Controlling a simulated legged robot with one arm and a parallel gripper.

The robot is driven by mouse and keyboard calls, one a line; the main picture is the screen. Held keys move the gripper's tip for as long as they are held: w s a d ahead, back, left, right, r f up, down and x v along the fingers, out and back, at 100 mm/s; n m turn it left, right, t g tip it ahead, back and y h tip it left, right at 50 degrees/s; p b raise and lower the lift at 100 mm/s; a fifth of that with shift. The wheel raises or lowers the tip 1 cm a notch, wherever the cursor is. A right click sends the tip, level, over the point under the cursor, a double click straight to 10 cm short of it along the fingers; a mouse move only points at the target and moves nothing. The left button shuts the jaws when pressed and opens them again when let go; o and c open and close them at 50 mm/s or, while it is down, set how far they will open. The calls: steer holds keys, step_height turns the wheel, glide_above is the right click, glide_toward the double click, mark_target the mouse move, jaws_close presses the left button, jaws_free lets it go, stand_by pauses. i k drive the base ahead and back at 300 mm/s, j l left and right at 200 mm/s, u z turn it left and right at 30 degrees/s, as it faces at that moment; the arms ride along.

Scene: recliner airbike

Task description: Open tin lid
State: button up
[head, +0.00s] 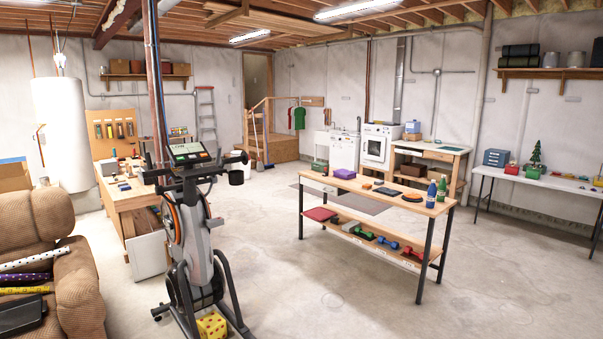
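I cannot tell for sure which object is the tin. On the white table (544,180) at the right, a small red box (512,170) sits next to a blue drawer box (497,157); whether the red box has a lid is too small to tell. My gripper is not in view.
An exercise bike (195,225) stands in front, left of centre, with a yellow die (212,325) at its base. A brown recliner (75,275) fills the lower left. A workbench (140,197) stands behind the bike. The concrete floor (330,285) before the bench is clear.

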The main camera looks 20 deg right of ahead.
mark_target(319, 166)
steer(key=i+l+z, duration=0.3)
steer(key=i, duration=0.15)
steer(key=i+z, duration=0.5)
steer(key=i, duration=2.4)
steer(key=i+u, duration=0.1)
steer(key=i, duration=0.5)
steer(key=i+l, duration=0.1)
steer(key=i, duration=0.55)
steer(key=i+u, duration=0.15)
steer(key=i, duration=0.45)
steer(key=i+l, duration=0.2)
steer(key=i, duration=0.4)
steer(key=i+l+u, duration=0.25)
steer(key=i+u, duration=0.25)
steer(key=i+l+u, duration=0.45)
steer(key=i, duration=0.2)
steer(key=i+l+u, duration=0.5)
steer(key=l, duration=0.15)
steer(key=k, duration=0.05)
